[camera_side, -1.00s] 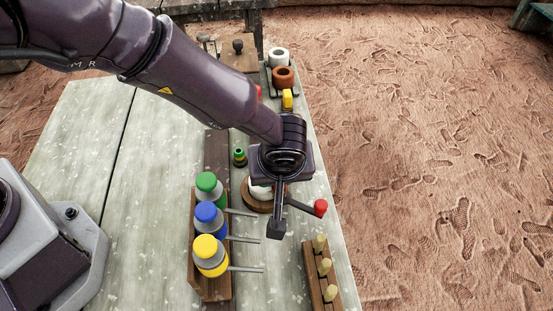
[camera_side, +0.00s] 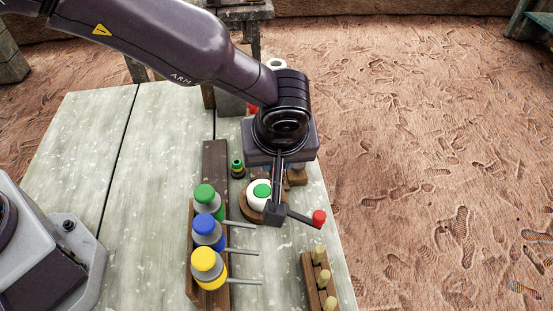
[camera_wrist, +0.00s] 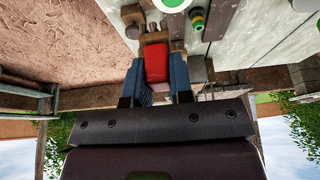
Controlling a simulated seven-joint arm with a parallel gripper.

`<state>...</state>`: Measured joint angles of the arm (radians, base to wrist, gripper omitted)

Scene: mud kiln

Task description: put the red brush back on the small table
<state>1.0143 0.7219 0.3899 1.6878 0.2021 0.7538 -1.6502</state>
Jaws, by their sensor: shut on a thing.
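My gripper (camera_wrist: 157,78) is shut on the red brush (camera_wrist: 155,62), whose red block shows between the blue fingers in the wrist view. In the side view the gripper's body (camera_side: 282,130) hangs above the right part of the long bench and hides the fingertips and most of the brush. A small red patch (camera_side: 252,108) shows left of the gripper there; I cannot tell whether it is the brush. A grey wooden table (camera_side: 245,13), seemingly the small table, stands beyond the bench's far end, partly hidden by my arm.
Green, blue and yellow bottles (camera_side: 208,262) with thin spouts stand in a rack on the bench (camera_side: 95,165). A white, green-centred pot (camera_side: 253,196) sits beside a red-knobbed lever (camera_side: 319,217). Wooden pegs (camera_side: 323,278) stand at front right.

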